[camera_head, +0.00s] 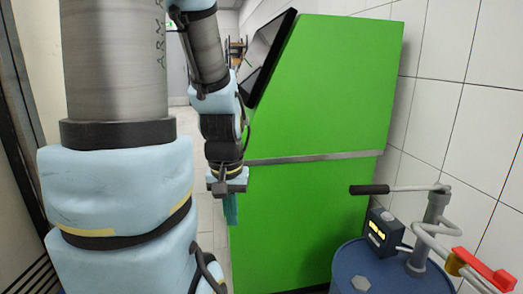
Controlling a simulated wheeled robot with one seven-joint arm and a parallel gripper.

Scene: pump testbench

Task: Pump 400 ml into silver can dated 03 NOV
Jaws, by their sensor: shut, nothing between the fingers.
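A hand pump (431,232) with a black-gripped lever (375,189) stands on a blue drum (351,269) at the lower right. A small dark meter box (383,232) with a lit yellow display sits beside the pump; its digits are too small to read. A curved pipe runs right from the pump to a red and yellow part (478,266). My gripper (231,222) points down in front of the green cabinet, well left of the pump lever. It is shut and empty. No silver can shows in this view.
A large green cabinet (325,100) with a dark sloped screen (268,58) stands behind my gripper, left of the drum. A white tiled wall (455,110) closes off the right side. A strip of floor shows left of the cabinet.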

